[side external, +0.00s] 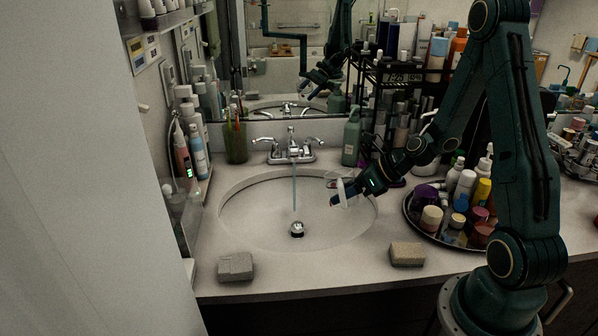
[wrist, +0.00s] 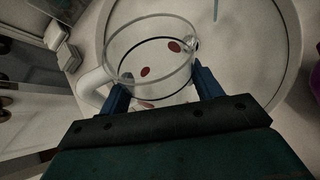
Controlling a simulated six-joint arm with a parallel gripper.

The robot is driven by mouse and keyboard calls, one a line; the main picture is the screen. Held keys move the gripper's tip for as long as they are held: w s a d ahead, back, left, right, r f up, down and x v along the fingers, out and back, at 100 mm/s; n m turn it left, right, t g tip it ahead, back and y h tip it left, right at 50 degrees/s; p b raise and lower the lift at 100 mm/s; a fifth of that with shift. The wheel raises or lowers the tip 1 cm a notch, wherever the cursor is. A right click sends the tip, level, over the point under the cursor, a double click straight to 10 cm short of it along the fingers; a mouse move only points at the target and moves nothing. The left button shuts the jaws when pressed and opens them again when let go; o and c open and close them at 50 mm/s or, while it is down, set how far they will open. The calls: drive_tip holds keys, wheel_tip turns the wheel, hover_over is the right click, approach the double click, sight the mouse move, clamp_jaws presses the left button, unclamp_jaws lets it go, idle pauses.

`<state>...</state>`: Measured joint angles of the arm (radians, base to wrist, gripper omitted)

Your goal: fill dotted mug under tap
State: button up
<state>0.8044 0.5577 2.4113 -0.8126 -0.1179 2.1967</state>
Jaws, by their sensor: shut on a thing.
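The dotted mug (wrist: 146,72) is clear with red dots and a white handle on the left in the wrist view. My gripper (wrist: 160,92) is shut on its body, one blue finger on each side. In the side view my gripper (side external: 347,195) is over the right part of the basin, and the mug's white handle (side external: 341,190) shows there; its clear body is hard to make out. The tap (side external: 291,150) is running, and a thin water stream (side external: 294,185) falls to the drain, left of the mug and apart from it. No water is clearly visible in the mug.
The sink basin (side external: 250,215) is otherwise clear around the drain (side external: 296,229). A grey sponge (side external: 235,267) and a tan sponge (side external: 407,254) lie on the front counter. A round tray (side external: 412,218) of bottles stands right; a green soap bottle (side external: 351,140) stands behind.

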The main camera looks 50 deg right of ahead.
drive_tip(key=shift+w, duration=0.1)
drive_tip(key=w+d+f, duration=0.3)
drive_tip(key=w+f, duration=0.6)
drive_tip(key=w, duration=0.1)
drive_tip(key=shift+f, duration=0.15)
idle(0.8)
drive_tip(key=shift+w+f, duration=0.15)
drive_tip(key=shift+f, duration=0.1)
idle(0.4)
drive_tip(key=w+d, duration=0.2)
drive_tip(key=w, duration=0.6)
drive_tip(key=shift+w+d, duration=0.3)
drive_tip(key=shift+w, duration=0.05)
idle(4.2)
